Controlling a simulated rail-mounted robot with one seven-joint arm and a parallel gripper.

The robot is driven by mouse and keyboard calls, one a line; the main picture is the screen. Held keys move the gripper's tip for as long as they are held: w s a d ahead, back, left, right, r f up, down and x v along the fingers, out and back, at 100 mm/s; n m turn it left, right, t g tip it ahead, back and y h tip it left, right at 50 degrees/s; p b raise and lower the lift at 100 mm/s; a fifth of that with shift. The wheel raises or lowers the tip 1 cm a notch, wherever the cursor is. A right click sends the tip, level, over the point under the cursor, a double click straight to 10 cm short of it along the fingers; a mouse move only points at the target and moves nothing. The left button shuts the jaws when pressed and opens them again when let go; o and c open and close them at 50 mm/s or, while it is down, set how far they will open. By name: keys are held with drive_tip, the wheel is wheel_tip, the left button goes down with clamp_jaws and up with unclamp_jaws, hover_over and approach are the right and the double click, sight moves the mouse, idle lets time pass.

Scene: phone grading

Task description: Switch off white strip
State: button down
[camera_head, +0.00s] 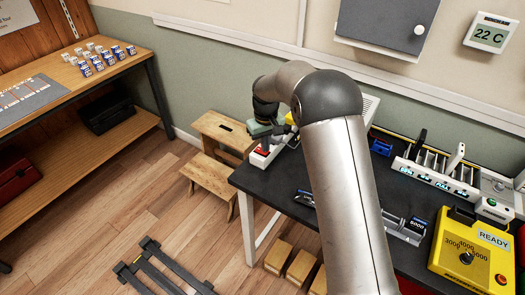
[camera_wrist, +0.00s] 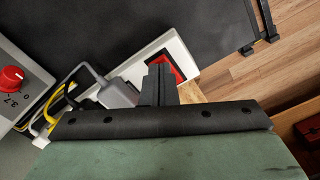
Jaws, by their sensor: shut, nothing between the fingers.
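The white strip (camera_wrist: 150,52) lies at the end of the black table in the wrist view, with a red switch (camera_wrist: 178,66) at its outer end. In the head view, the strip (camera_head: 257,160) is partly hidden by my arm and gripper. My gripper (camera_wrist: 156,76) is shut and empty. Its fingertips appear over the red switch and cover part of it; I cannot tell whether they touch it. The switch's position is not readable. A grey plug (camera_wrist: 114,92) sits on the strip beside my fingers.
Yellow and black cables (camera_wrist: 62,104) run near a grey box with a red knob (camera_wrist: 12,76). A wooden step stool (camera_head: 222,132) stands against the table's left end. A white slotted rack (camera_head: 440,178) and yellow READY box (camera_head: 470,250) stand at right on the black table (camera_head: 290,185).

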drive_tip(key=shift+f, duration=0.45)
drive_tip(key=shift+r+p, duration=1.95)
drive_tip(key=shift+r, duration=1.6)
drive_tip(key=s+d+r+m, duration=0.2)
drive_tip(key=s+d+r, duration=0.35)
drive_tip(key=s, duration=0.35)
drive_tip(key=s+d+r+m, duration=0.1)
drive_tip(key=s+d+r, duration=0.4)
drive_tip(key=s+d, duration=0.25)
drive_tip(key=s+d+m, duration=0.1)
drive_tip(key=s+d, duration=0.1)
drive_tip(key=s, duration=0.8)
drive_tip(key=s+d+f+m, duration=0.1)
drive_tip(key=s+d+m, duration=0.1)
drive_tip(key=s, duration=0.8)
drive_tip(key=shift+d+f+t, duration=0.3)
drive_tip(key=shift+d, duration=0.05)
